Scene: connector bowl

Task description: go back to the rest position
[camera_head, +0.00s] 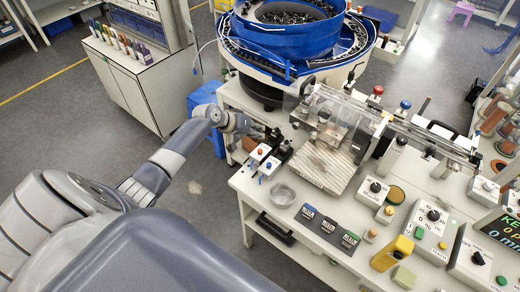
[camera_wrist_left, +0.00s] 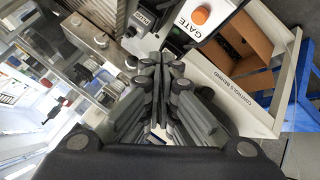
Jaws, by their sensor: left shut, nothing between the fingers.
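My left arm (camera_head: 160,172) reaches in from the left in the head view, stretched out toward the left edge of the workbench. My left gripper (camera_wrist_left: 158,65) shows in the left wrist view with its dark fingers together and nothing between them. In the head view the gripper (camera_head: 262,132) is small and partly lost against dark parts by the bench edge. It is close to the gate control box (camera_wrist_left: 200,16) with an orange button. I cannot tell the exact gap. My right gripper is in neither view.
A blue bowl feeder (camera_head: 290,40) stands behind the bench. A blue bin (camera_head: 203,97) is beside the arm. A brown carton (camera_wrist_left: 240,55) sits in a pale tray close to the gripper. A clear dish (camera_head: 282,195) is on the bench.

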